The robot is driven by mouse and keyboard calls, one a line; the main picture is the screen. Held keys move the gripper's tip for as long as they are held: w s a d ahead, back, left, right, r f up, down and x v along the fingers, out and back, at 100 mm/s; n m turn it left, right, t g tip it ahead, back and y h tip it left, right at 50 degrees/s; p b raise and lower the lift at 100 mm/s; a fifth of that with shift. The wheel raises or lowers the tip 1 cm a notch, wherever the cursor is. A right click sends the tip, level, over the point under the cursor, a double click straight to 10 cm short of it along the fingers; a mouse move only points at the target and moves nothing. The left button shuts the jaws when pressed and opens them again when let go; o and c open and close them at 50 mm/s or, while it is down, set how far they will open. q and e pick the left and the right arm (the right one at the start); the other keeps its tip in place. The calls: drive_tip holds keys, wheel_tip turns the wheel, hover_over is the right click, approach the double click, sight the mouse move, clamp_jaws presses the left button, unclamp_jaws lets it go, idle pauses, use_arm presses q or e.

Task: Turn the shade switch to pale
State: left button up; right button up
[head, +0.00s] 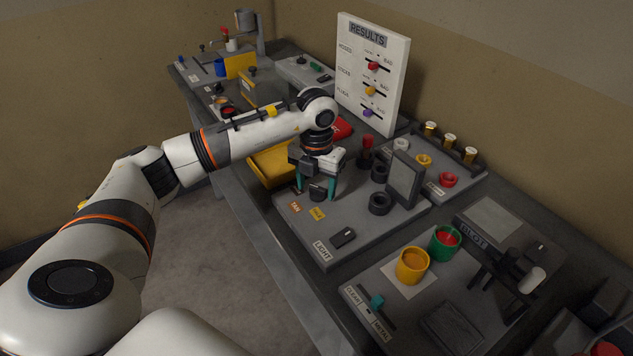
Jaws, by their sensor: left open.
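The shade switch (318,192) is a small dark knob on a grey panel (290,222), near an orange label (295,207) and a yellow label (317,213). The orange label seems to read TAN; the yellow one is too small to read surely. My left gripper (315,187) points down over the knob, its two teal fingers open, one on each side. I cannot tell whether the fingers touch the knob. The knob's pointing direction is partly hidden by the gripper. My right gripper is not in view.
A black LIGHT switch (343,237) sits on the same panel, nearer the front. Black rings (380,204) and a tilted screen (404,180) stand right of the gripper. A RESULTS board (372,75) stands at the back.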

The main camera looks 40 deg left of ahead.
use_arm(q)
drive_tip(key=shift+f, duration=0.15)
drive_tip(key=shift+c, duration=0.5)
drive_tip(key=c, duration=0.9)
